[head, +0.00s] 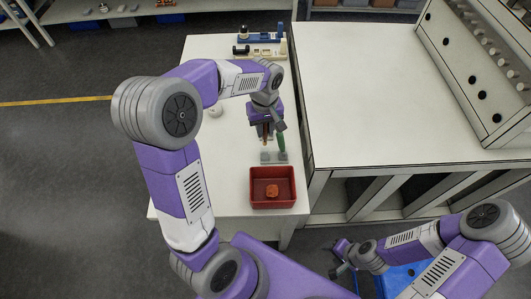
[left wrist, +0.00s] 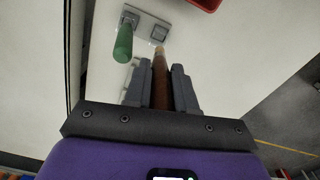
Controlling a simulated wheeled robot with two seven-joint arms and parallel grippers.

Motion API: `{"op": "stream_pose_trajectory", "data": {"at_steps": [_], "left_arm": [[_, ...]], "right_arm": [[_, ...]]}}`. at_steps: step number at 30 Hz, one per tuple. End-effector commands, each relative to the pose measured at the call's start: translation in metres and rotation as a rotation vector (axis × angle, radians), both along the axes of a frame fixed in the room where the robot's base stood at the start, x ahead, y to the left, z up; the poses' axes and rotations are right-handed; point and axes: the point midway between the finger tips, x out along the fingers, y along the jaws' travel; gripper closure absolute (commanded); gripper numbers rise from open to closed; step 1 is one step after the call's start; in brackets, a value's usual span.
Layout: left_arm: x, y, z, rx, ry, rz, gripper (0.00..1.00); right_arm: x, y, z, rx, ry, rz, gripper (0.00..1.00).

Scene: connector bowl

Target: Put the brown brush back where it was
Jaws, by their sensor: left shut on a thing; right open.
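The brown brush (left wrist: 161,82) is upright between the fingers of my left gripper (left wrist: 160,88), which is shut on it. In the head view the gripper (head: 266,122) is above the white table, with part of the brown brush (head: 265,132) showing below it. A grey holder (head: 266,158) with two square sockets stands under and just beyond the brush; it also shows in the left wrist view (left wrist: 147,25). A green brush (head: 281,143) stands in one socket. The other socket shows empty, close to the brown brush's far end; contact cannot be told. My right gripper (head: 343,258) is open and empty.
A red tray (head: 254,203) with an orange thing (head: 272,191) stands near the holder. Blue and cream fixtures (head: 262,43) sit at the table's back. A taller white bench (head: 385,90) borders the table on the right. A white round thing (head: 215,111) is left of the gripper.

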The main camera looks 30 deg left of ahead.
Motion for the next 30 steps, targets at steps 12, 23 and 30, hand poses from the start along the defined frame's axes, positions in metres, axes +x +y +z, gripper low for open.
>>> {"op": "stream_pose_trajectory", "data": {"at_steps": [12, 23, 30], "left_arm": [[-0.001, 0.0, -0.061, 0.001, 0.005, 0.0, 1.0], [0.0, 0.0, -0.083, 0.001, 0.0, 0.0, 1.0], [0.0, 0.0, -0.085, 0.001, 0.0, 0.0, 0.71]], "right_arm": [[0.0, 0.0, -0.017, 0.0, 0.0, 0.0, 0.45], [0.0, 0.0, -0.021, 0.0, 0.0, 0.0, 0.45], [0.0, 0.0, -0.023, 0.0, 0.0, 0.0, 0.45]]}}
